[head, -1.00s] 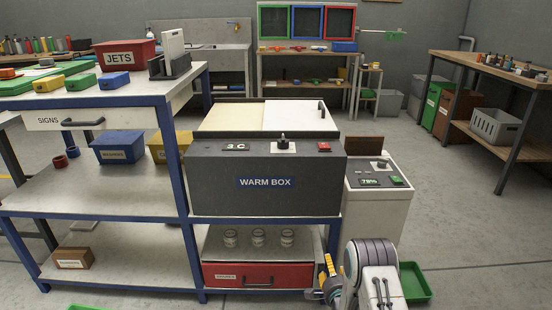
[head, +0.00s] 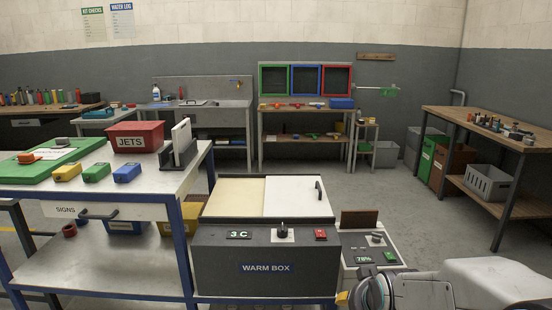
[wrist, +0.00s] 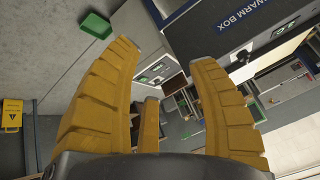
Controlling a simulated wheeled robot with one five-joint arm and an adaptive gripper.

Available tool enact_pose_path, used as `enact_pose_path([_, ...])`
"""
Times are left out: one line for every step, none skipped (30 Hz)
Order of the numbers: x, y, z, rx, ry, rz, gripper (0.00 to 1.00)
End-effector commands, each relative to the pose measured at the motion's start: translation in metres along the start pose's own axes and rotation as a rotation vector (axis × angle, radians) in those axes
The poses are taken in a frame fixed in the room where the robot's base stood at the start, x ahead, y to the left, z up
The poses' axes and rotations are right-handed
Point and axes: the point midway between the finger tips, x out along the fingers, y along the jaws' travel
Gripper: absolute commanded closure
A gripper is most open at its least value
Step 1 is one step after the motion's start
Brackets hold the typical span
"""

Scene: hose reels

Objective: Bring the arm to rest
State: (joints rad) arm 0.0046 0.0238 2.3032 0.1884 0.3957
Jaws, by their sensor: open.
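My gripper (wrist: 165,58) shows in the wrist view with its yellow ribbed fingers spread apart and nothing between them. In the head view my arm reaches in at the bottom right, beside the warm box (head: 218,267), and only a bit of yellow finger shows at its left end. The wrist view is tilted, with the warm box (wrist: 240,30) at the upper right beyond the fingers. The gripper touches nothing that I can see.
A white unit with a 78% display (head: 367,245) stands right of the warm box, close behind my arm. The blue-framed shelf (head: 186,250) is at left. A wooden bench (head: 470,121) stands at right, with free floor before it. A yellow floor sign (wrist: 12,114) shows in the wrist view.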

Motion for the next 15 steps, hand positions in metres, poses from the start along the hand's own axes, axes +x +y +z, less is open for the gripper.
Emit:
enact_pose_path([-0.038, 0.000, 0.000, -0.041, -0.022, 0.008, 0.46])
enact_pose_path([-0.053, 0.002, 0.004, -0.066, -0.040, 0.015, 0.46])
enact_pose_path([-0.073, 0.005, 0.012, -0.100, -0.066, 0.023, 0.46])
enact_pose_path([-0.087, 0.007, 0.017, -0.124, -0.085, 0.029, 0.46])
enact_pose_path([-0.100, 0.009, 0.023, -0.148, -0.104, 0.034, 0.46])
enact_pose_path([-0.117, 0.012, 0.031, -0.179, -0.128, 0.040, 0.46])
enact_pose_path([-0.129, 0.015, 0.036, -0.201, -0.146, 0.044, 0.46])
enact_pose_path([-0.140, 0.017, 0.042, -0.222, -0.163, 0.047, 0.46])
enact_pose_path([-0.154, 0.020, 0.050, -0.248, -0.184, 0.050, 0.46])
enact_pose_path([-0.163, 0.022, 0.055, -0.267, -0.200, 0.053, 0.46])
enact_pose_path([-0.172, 0.025, 0.060, -0.284, -0.215, 0.055, 0.46])
enact_pose_path([-0.182, 0.027, 0.067, -0.305, -0.232, 0.057, 0.46])
enact_pose_path([-0.189, 0.029, 0.071, -0.320, -0.244, 0.058, 0.46])
enact_pose_path([-0.196, 0.031, 0.076, -0.332, -0.256, 0.059, 0.46])
enact_pose_path([-0.203, 0.033, 0.081, -0.349, -0.270, 0.060, 0.46])
